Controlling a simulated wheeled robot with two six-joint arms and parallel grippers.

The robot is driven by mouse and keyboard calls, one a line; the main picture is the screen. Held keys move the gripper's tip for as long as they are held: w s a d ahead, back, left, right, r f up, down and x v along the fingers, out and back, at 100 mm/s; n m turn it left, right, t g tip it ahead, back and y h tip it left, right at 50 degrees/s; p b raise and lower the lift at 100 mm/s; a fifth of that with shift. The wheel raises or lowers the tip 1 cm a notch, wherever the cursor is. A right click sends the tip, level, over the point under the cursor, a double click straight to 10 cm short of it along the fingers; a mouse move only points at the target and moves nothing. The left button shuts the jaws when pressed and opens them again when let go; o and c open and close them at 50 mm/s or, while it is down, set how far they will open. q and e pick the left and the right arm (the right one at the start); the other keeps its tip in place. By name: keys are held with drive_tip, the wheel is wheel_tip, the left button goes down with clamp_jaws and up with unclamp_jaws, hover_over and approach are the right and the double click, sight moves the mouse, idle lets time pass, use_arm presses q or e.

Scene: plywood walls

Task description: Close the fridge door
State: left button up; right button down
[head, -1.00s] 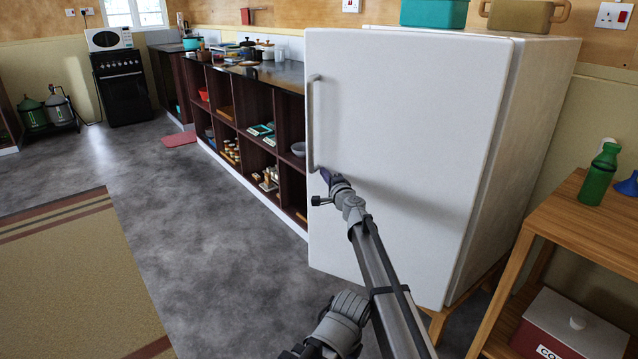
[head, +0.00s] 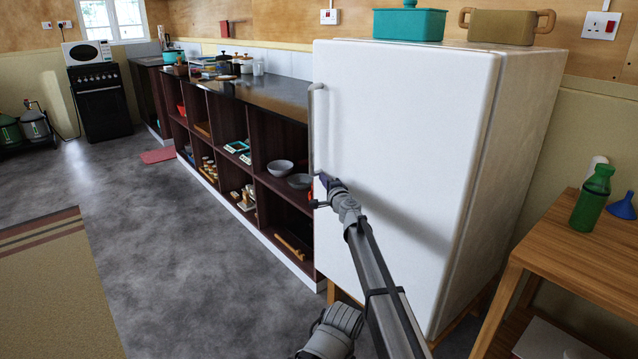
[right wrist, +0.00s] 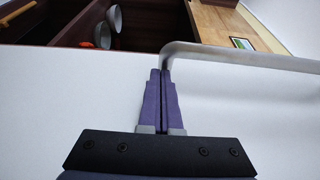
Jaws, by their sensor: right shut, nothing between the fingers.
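The white fridge (head: 515,150) stands at the right in the head view. Its white door (head: 410,130) sits close to the body, with its free edge on the left; whether a thin gap remains I cannot tell. A grey vertical handle (head: 313,130) runs near that edge. My right gripper (head: 327,184) is shut and empty at the handle's lower end. In the right wrist view its purple fingers (right wrist: 162,78) lie together over the door front (right wrist: 60,100), tips beside the bent end of the handle (right wrist: 250,57). Contact is unclear. My left gripper is out of view.
A dark shelf unit with a counter (head: 270,92) runs left of the fridge. A teal pot (head: 408,24) and a brown pot (head: 505,26) sit on top of the fridge. A wooden table (head: 560,235) with a green bottle (head: 592,200) stands right. Grey floor (head: 190,250) is open at left.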

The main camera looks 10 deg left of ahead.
sight(330, 176)
drive_tip(key=shift+w+d, duration=0.5)
drive_tip(key=shift+w, duration=0.2)
drive_tip(key=shift+w+d, duration=0.5)
drive_tip(key=shift+w, duration=0.15)
